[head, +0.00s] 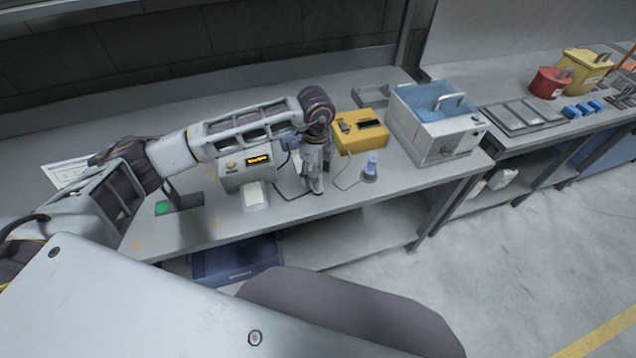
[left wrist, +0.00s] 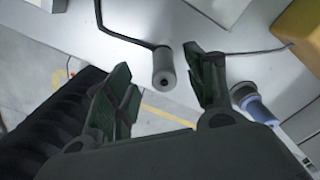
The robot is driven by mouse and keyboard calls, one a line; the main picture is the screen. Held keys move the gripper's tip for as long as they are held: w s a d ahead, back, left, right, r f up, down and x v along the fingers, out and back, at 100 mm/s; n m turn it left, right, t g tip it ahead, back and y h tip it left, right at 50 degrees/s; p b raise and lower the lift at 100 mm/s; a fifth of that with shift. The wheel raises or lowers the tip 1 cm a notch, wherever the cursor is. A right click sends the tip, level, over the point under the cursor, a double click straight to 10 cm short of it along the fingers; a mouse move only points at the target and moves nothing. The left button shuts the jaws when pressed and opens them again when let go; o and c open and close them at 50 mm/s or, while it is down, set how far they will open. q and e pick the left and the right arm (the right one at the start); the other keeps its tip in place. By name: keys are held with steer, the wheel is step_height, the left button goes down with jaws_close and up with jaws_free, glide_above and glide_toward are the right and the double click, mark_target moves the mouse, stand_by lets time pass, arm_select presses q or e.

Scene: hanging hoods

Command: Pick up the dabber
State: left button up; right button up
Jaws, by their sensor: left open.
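My left gripper (head: 314,188) is open and points down over the front part of the bench. In the left wrist view its two dark green fingers (left wrist: 166,100) stand apart. A small grey cylinder (left wrist: 164,68) with a dark hole in its end shows between and beyond the fingertips, apart from them. A black cord runs to it. A blue-topped piece with a grey collar (head: 371,166) stands on the bench just right of the gripper; it also shows beside the right finger in the left wrist view (left wrist: 255,105). I cannot tell for sure which is the dabber.
The bench (head: 190,228) also holds a grey instrument with a lit display (head: 247,170), a white pad (head: 255,195), a yellow case (head: 361,138) and a steel bath with blue inside (head: 436,125). Thin cables lie near the gripper. A blue bin (head: 240,262) sits below.

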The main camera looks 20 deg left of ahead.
arm_select(q)
steer(key=shift+f, duration=0.5)
steer(key=shift+f, duration=0.1)
steer(key=shift+w+d+f+p, duration=0.1)
steer(key=shift+f+p, duration=0.1)
steer(key=shift+f, duration=0.65)
steer(key=shift+d+f+p, duration=0.15)
steer(key=shift+f+p, duration=0.1)
steer(key=shift+f, duration=0.55)
steer(key=shift+w+d+f+p, duration=0.1)
steer(key=shift+f+p, duration=0.1)
steer(key=shift+f, duration=0.65)
steer(key=shift+c, duration=0.2)
steer(key=c, duration=1.1)
steer(key=shift+r+b, duration=0.7)
steer(key=shift+r, duration=4.3)
